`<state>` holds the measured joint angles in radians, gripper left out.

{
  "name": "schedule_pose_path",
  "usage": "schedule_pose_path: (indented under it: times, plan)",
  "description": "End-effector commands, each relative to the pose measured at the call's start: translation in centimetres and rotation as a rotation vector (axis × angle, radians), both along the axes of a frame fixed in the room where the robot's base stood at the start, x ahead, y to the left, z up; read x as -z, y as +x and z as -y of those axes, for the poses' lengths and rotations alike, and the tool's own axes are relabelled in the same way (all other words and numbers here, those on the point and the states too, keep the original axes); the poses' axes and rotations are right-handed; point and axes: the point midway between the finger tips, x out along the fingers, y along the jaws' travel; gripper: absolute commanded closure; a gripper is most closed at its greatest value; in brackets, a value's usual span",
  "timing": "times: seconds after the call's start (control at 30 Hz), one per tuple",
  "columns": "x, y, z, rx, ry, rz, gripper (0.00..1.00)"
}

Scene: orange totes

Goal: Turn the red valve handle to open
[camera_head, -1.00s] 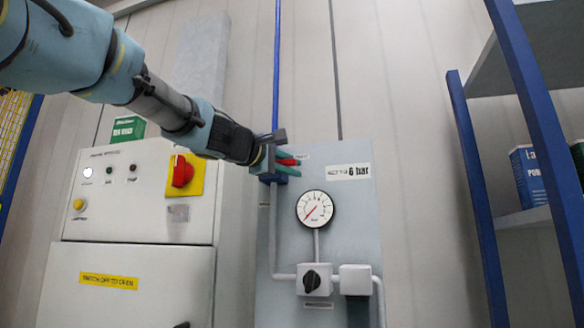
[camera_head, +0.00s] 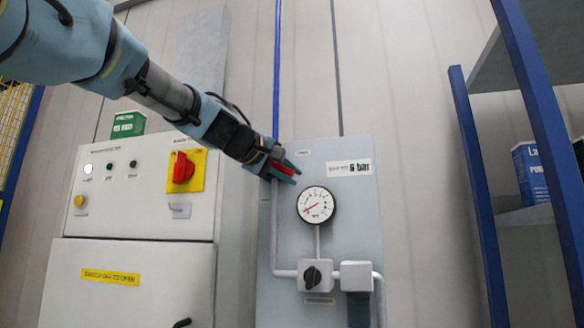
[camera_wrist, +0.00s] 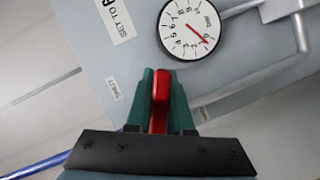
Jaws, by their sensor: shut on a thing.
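The red valve handle (camera_head: 281,172) is at the upper left of the grey-blue panel (camera_head: 345,230), on the pipe line. My gripper (camera_head: 286,168) reaches it from the upper left. In the wrist view the red handle (camera_wrist: 160,95) lies between the two green fingers of my gripper (camera_wrist: 162,98), which are shut on it. The handle's pivot and the valve body are mostly hidden behind my gripper.
A round pressure gauge (camera_head: 316,205) sits just below right of the handle, its red needle low on the left. A black knob (camera_head: 312,276) is lower down. A control cabinet (camera_head: 140,215) with a red switch (camera_head: 183,168) stands left. Blue-framed shelving (camera_head: 479,200) stands right.

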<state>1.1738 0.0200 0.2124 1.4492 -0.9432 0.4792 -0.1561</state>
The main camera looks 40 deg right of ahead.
Motion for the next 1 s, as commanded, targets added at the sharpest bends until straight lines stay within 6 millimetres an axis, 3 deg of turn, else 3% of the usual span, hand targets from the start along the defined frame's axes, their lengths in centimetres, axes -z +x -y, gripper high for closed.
schedule_pose_path:
  times: [1.0]
  plan:
    - [2.9,3.5,-2.2,0.001,0.497,0.771,1.00]
